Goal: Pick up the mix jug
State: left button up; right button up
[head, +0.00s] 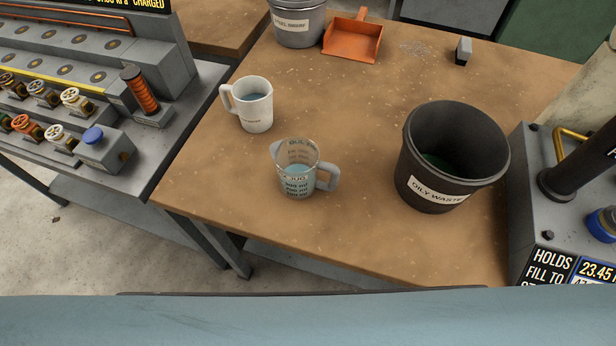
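I cannot tell from the labels which of the two is the mix jug. Neither of my grippers is in view.
A black "OILY WASTE" bin (436,192) stands right of the clear jug. A valve bench (165,160) is left. The table's middle is clear.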

aim_at(298, 163)
jog(key=z, duration=0.95)
jog(key=k, duration=0.75)
jog(key=u, duration=0.85)
jog(key=i, duration=0.5)
